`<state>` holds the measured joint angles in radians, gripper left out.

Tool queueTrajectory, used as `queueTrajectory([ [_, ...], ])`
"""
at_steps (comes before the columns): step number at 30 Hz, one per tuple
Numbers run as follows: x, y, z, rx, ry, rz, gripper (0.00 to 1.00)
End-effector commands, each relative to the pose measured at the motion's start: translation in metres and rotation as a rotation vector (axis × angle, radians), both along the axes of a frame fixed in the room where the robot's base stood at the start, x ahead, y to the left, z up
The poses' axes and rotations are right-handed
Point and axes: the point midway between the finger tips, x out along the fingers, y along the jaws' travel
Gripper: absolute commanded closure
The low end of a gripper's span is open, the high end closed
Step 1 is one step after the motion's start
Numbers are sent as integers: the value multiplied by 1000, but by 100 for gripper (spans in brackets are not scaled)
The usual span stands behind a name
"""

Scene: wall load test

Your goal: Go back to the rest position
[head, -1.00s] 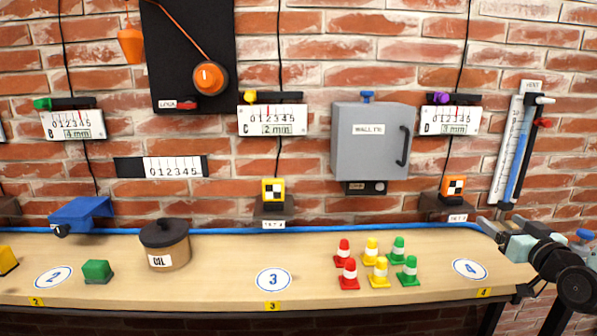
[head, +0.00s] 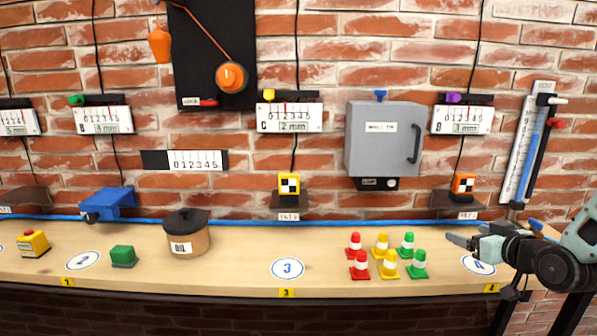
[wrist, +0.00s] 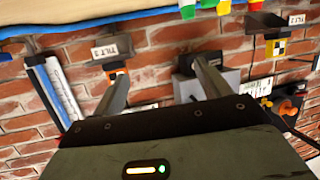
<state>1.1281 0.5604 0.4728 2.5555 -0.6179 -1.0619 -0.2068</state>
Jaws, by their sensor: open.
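My gripper (head: 462,241) is at the right end of the bench in the head view, above and beside the round 4 marker (head: 479,265), which my arm partly covers. The two fingers also show in the wrist view (wrist: 163,85), spread apart with nothing between them. Beyond them in the wrist view are the brick wall (wrist: 145,62), an orange checker target (wrist: 118,78) and a blue vertical gauge (wrist: 57,92).
Several red, yellow and green cones (head: 382,246) stand left of my gripper. The bench (head: 235,272) also holds a lidded oil pot (head: 188,235) and a green block (head: 123,256). A grey wall box (head: 383,140) and gauge (head: 527,150) hang above.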

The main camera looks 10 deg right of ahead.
Motion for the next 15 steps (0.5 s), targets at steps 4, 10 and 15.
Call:
queueTrajectory([
  [4, 15, 50, -9, -20, 139, 95, 24],
  [10, 14, 138, -21, -66, 390, 229, 24],
  [15, -11, 210, -23, -114, 590, 324, 24],
])
